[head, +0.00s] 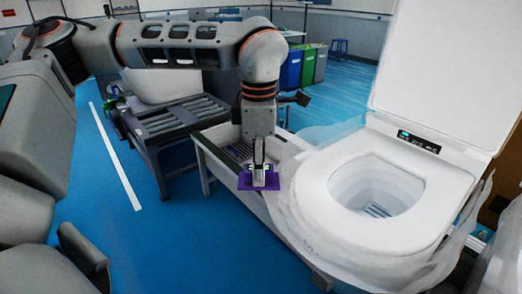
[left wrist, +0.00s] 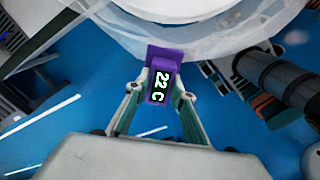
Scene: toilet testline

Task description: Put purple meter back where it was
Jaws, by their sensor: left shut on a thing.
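The purple meter (head: 247,182) is held by my left gripper (head: 258,178) to the left of the toilet (head: 385,195) in the head view. The toilet's lid is raised. My right gripper does not show in either view.
A low conveyor or rack frame (head: 215,150) runs beside the toilet, below my left gripper. A grey slatted cart (head: 170,120) stands behind it to the left. Blue, green and grey bins (head: 305,66) stand at the back.

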